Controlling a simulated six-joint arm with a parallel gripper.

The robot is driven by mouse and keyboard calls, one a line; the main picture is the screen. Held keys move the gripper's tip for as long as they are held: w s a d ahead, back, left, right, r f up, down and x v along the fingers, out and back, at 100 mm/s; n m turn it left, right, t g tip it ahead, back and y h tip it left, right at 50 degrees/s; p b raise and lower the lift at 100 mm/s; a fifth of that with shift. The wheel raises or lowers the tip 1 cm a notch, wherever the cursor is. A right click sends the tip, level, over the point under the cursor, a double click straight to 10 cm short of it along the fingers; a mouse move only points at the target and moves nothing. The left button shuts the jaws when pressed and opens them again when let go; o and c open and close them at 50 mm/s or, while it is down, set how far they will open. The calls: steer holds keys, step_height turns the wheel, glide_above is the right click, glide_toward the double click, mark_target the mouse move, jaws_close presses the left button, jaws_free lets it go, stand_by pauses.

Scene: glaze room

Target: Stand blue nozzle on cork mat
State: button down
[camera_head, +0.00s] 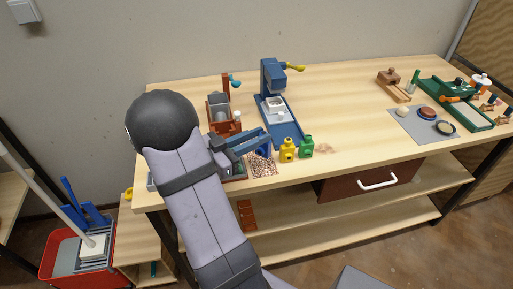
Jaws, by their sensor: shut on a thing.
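The cork mat (262,168) is a small speckled brown square near the front edge of the bench. My gripper (264,144) reaches in from the left over the mat's back part. It is shut on the blue nozzle (263,153), a small dark blue piece below the fingertips. The fingers partly hide the nozzle. It looks roughly upright at the mat's back edge, but I cannot tell whether it touches the mat.
A yellow piece (288,150) and a green piece (306,147) stand just right of the mat. A blue machine (273,80) stands behind; a reddish-brown holder (219,105) is at back left. A grey mat (403,121) lies at right. The middle-right bench is clear.

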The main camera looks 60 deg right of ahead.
steer(key=shift+f, duration=2.1)
steer(key=shift+f, duration=0.2)
steer(key=c, duration=1.6)
jaws_free()
steer(key=shift+c, duration=0.2)
steer(key=shift+r, duration=0.1)
steer(key=shift+r, duration=0.15)
steer(key=b+v, duration=0.2)
steer(key=v, duration=1)
steer(key=shift+b, duration=0.3)
